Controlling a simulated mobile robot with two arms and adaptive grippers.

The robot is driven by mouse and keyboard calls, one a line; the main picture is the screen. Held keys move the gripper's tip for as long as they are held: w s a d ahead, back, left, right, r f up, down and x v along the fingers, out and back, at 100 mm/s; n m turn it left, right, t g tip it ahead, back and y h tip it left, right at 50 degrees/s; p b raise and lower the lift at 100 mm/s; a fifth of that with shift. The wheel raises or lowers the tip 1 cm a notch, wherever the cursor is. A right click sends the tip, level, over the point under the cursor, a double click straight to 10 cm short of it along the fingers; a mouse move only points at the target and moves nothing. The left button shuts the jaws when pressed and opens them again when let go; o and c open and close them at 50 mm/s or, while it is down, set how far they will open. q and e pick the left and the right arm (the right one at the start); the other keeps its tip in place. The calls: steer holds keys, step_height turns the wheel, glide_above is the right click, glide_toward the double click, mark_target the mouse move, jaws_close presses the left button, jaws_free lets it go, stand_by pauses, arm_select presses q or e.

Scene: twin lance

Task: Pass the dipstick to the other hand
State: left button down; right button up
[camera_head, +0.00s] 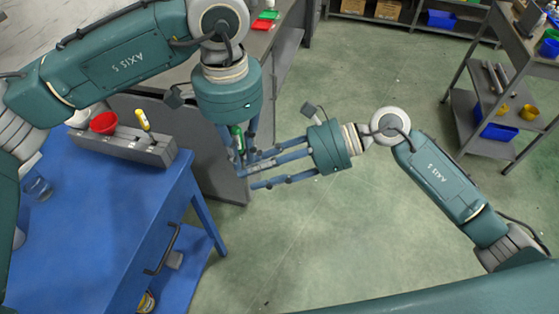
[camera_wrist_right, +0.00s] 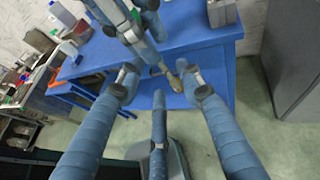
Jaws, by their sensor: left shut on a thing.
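My left gripper (camera_head: 240,152) points down beside the blue workbench and is shut on the dipstick, whose green part (camera_head: 237,138) shows between its fingers. I cannot tell whether the two grippers touch.
A shelf unit (camera_head: 485,115) stands at the right. Floor between is open.

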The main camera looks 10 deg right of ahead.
steer(key=shift+x, duration=1)
jaws_close()
arm_select(q)
steer(key=c, duration=1.6)
jaws_free()
steer(key=shift+r, duration=0.1)
